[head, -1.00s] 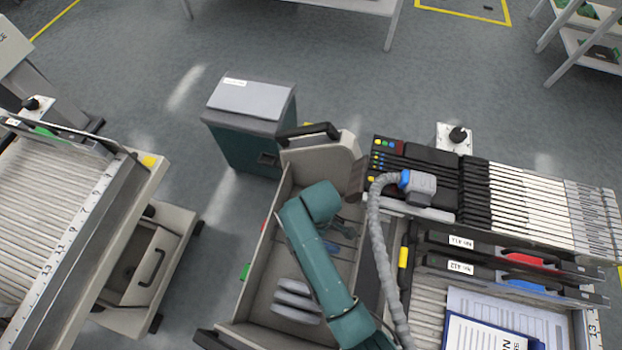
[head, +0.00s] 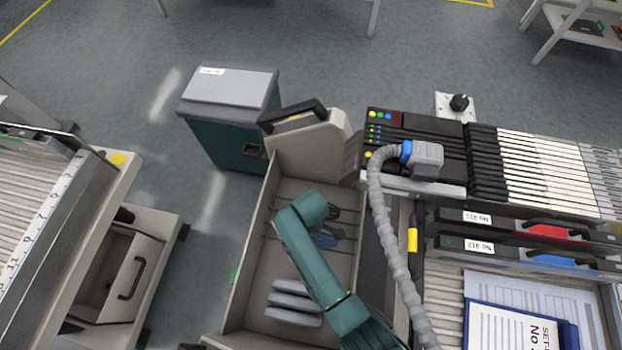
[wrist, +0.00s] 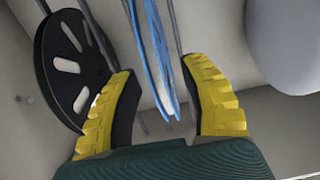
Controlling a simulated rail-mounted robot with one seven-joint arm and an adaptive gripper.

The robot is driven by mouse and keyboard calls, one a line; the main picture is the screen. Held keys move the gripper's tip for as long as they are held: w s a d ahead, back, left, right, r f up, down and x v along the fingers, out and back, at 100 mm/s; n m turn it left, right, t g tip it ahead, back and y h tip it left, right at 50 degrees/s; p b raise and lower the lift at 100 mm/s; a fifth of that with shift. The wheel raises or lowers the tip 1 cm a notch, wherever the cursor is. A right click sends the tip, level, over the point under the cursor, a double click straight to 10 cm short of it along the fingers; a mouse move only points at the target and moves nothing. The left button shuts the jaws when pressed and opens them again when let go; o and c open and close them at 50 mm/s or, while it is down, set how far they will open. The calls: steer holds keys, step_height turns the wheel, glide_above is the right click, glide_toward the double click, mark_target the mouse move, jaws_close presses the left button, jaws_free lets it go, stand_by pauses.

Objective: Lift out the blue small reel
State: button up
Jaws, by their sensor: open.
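The blue small reel (wrist: 152,55) stands on edge in the wrist view, seen nearly edge-on, with pale sides and blue rims. My gripper (wrist: 162,78) is open, with one yellow-padded finger on each side of the reel. Whether either finger touches it, I cannot tell. In the head view a bit of blue (head: 326,240) shows in the bin beside my teal arm. My fingertips are hidden in the head view.
A larger black slotted reel (wrist: 72,62) stands close to my left finger. Thin rods run between the reels. A grey rounded object (wrist: 288,45) is at right. The beige bin (head: 248,262) has walls all round and holds several grey pieces (head: 292,303).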

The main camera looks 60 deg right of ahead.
steer(key=shift+f, duration=0.3)
jaws_close()
